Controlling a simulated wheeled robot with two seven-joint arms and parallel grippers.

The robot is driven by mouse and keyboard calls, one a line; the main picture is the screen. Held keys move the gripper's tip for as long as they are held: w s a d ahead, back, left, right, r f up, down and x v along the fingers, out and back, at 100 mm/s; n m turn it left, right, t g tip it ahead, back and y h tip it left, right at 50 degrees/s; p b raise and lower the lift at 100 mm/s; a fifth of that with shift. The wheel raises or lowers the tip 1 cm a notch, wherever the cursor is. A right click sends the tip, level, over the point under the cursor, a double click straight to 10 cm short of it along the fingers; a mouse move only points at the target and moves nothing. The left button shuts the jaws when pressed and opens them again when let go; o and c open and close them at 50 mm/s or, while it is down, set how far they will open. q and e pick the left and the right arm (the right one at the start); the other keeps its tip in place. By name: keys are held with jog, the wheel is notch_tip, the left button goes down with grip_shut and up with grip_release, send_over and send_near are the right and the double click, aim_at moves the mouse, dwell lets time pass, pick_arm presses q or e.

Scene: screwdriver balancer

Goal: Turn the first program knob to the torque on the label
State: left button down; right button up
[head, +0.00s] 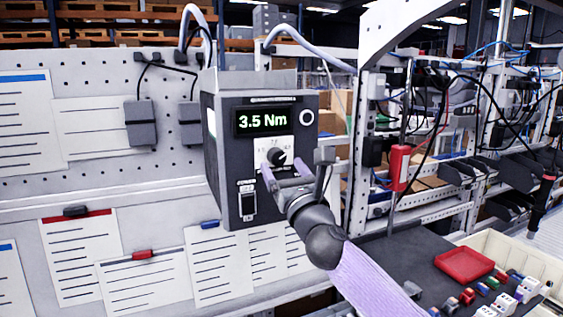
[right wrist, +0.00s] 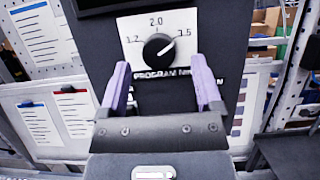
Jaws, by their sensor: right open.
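The program knob (head: 277,157) is a round black dial on a white scale plate on the front of a dark control box (head: 225,150). In the right wrist view the knob (right wrist: 158,47) has a white pointer line aimed up and right toward 3.5; 1.2 and 2.0 are also printed. The display (head: 262,121) reads 3.5 Nm in green. My right gripper (head: 293,170) is open and empty in front of the box. Its two purple fingers (right wrist: 160,78) stand either side of and slightly below the knob, apart from it. My left gripper is not in view.
Paper sheets (head: 78,258) hang on the panel at left; their text is unreadable. A switch (head: 247,203) sits low on the box. A red tray (head: 464,265) and small coloured parts lie on a dark mat at lower right. A red device (head: 399,167) hangs at right.

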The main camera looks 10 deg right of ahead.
jog(key=shift+x, duration=0.95)
grip_shut()
